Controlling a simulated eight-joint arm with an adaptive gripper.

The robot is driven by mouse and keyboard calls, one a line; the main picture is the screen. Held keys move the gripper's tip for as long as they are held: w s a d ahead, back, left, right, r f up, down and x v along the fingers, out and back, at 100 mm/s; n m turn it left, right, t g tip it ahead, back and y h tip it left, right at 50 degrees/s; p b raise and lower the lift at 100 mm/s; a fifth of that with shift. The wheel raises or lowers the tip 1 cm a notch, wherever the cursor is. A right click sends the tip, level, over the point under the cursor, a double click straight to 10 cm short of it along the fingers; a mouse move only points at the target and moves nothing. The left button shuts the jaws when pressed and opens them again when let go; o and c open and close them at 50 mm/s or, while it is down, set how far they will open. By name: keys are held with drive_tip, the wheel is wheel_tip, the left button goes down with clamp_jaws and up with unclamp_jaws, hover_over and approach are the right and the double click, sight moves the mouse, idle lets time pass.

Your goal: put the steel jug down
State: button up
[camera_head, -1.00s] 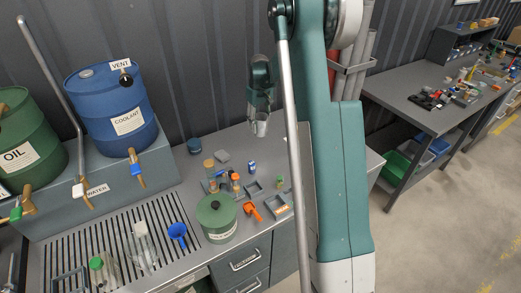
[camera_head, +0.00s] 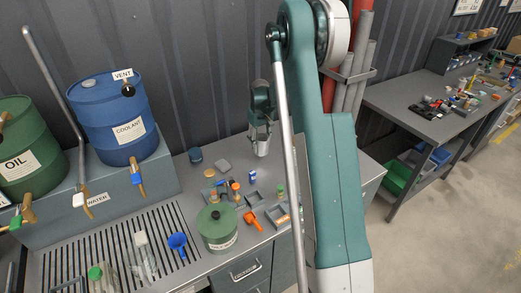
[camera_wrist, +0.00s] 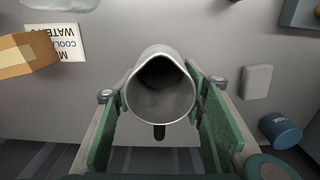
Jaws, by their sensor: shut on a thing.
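The steel jug (camera_wrist: 160,100) is a plain metal vessel with a pouring lip. In the wrist view I look into its dark open mouth, with a dark handle at the lower side. My gripper (camera_wrist: 161,93) is shut on it, a green finger on each side. In the head view my gripper (camera_head: 260,128) hangs over the back of the grey workbench, with the jug (camera_head: 262,148) upright below it. I cannot tell whether the jug's base touches the bench.
A grey pad (camera_head: 222,165) and a dark blue can (camera_head: 195,155) stand left of the jug. Small bottles, trays, an orange item (camera_head: 253,222) and a green canister (camera_head: 216,225) stand nearer the front. The corrugated wall is close behind.

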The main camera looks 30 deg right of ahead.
drive_tip(key=shift+f, duration=0.1)
drive_tip(key=shift+f, duration=1.75)
drive_tip(key=shift+f, duration=0.1)
drive_tip(key=o, duration=1)
wheel_tip(320, 180, up, 12)
drive_tip(key=shift+r, duration=0.15)
